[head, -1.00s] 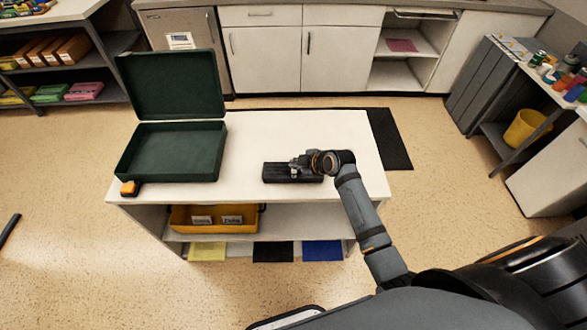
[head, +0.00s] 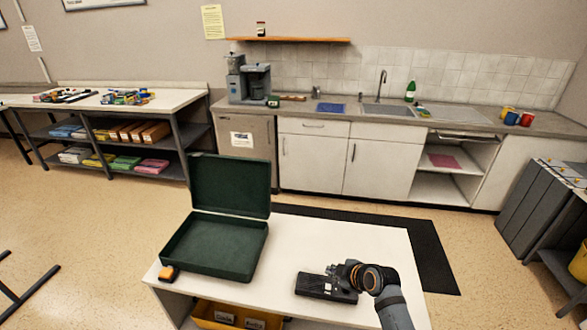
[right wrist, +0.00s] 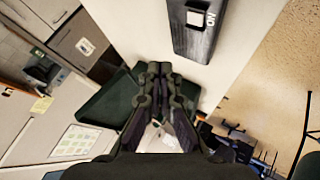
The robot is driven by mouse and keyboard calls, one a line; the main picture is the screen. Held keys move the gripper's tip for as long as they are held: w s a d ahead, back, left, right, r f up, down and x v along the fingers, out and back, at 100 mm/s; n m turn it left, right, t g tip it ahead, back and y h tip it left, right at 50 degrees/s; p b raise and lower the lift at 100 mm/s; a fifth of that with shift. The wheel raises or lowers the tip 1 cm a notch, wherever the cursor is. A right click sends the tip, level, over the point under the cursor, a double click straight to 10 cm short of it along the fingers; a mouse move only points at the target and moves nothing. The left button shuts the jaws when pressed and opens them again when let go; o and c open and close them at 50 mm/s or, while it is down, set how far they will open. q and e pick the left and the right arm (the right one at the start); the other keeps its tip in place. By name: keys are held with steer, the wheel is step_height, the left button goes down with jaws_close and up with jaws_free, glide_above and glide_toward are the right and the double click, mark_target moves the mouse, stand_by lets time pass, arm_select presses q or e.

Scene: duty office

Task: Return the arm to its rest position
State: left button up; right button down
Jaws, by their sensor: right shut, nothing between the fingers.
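My right gripper (head: 345,274) is over the right part of a black box-shaped device (head: 318,286) on the white table. In the right wrist view the gripper's fingers (right wrist: 161,72) are together with nothing between them. There the black device (right wrist: 190,42) lies beyond the fingertips, with a white switch and the word ON on it. It lies on the table, apart from the fingers in that view. My left gripper is not in view.
An open dark green case (head: 213,248) stands on the white table (head: 375,243), left of the device. A small orange and black object (head: 168,273) is at its front left corner. A yellow bin (head: 235,318) sits below. A counter (head: 340,120) runs along the back wall.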

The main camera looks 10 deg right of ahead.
steer(key=s+d+r+m+g+h, duration=0.1)
steer(key=s+d+m+g+h, duration=0.15)
steer(key=s+m, duration=0.7)
steer(key=s+d+r+m+g+h, duration=0.1)
steer(key=s+d+m+g+h, duration=0.2)
steer(key=s, duration=1.3)
steer(key=s+d+f, duration=0.1)
steer(key=d+f, duration=0.1)
steer(key=f, duration=1.1)
steer(key=s+d+f, duration=0.2)
steer(key=f, duration=1.1)
steer(key=s+d+f+m+g, duration=0.1)
steer(key=s+f, duration=1.5)
steer(key=s, duration=0.2)
steer(key=shift+s+f+y, duration=0.15)
steer(key=shift+y, duration=0.3)
steer(key=c, duration=2.1)
jaws_free()
steer(key=shift+d+g, duration=0.1)
steer(key=shift+g, duration=0.15)
